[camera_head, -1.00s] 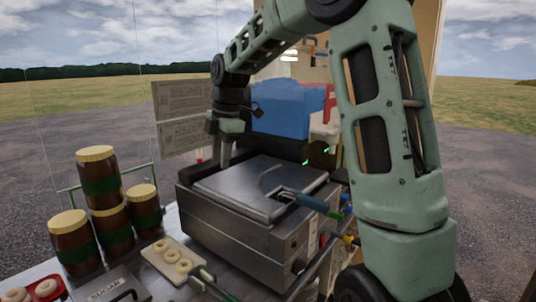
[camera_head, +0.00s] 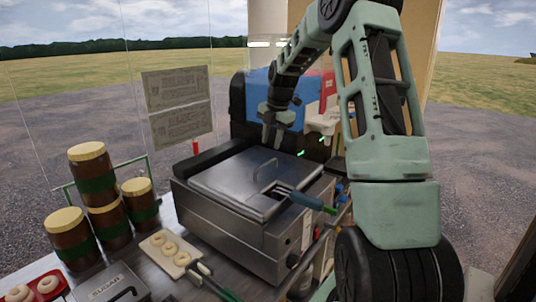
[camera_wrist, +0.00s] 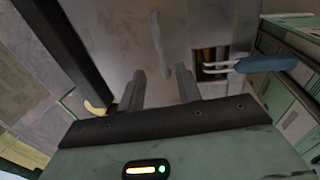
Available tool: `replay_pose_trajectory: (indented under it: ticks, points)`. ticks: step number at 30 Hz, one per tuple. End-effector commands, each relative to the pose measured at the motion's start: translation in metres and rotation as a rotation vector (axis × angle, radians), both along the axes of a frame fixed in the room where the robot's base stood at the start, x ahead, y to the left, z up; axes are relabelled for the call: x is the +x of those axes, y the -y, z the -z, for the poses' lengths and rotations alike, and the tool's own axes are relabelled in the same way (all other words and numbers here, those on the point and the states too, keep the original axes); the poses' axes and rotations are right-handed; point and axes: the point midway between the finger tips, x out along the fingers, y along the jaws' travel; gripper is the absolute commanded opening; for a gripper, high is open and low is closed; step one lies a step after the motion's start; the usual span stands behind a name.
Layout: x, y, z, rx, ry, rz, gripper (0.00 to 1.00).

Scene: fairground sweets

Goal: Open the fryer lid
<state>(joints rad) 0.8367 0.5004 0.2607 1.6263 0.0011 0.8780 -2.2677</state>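The fryer (camera_head: 235,235) is a steel box on the counter. Its flat metal lid (camera_head: 225,178) lies down on top, with a raised bar handle (camera_head: 266,166) near its middle. My gripper (camera_head: 271,142) is above the lid, just behind the handle in the head view. In the wrist view the two fingers (camera_wrist: 162,88) stand apart with nothing between the tips. The handle (camera_wrist: 160,45) shows ahead of the gap, and the lid (camera_wrist: 120,40) fills the background. Whether the fingers touch the handle is not clear.
A blue-handled basket (camera_head: 300,198) sticks out at the fryer's right front corner. Brown jars (camera_head: 95,180) are stacked at the left. A tray of doughnuts (camera_head: 168,255) and a sugar box (camera_head: 115,285) stand in front. A blue box (camera_head: 262,95) is behind.

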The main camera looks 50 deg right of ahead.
Motion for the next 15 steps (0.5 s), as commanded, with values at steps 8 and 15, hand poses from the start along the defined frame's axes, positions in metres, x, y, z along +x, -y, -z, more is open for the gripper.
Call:
replay_pose_trajectory:
  ticks: [8,15]
  points:
    - [0.01,-0.002,0.049,0.003,-0.002,-0.001,0.34]
    - [0.014,-0.002,0.07,0.001,0.0,0.0,0.34]
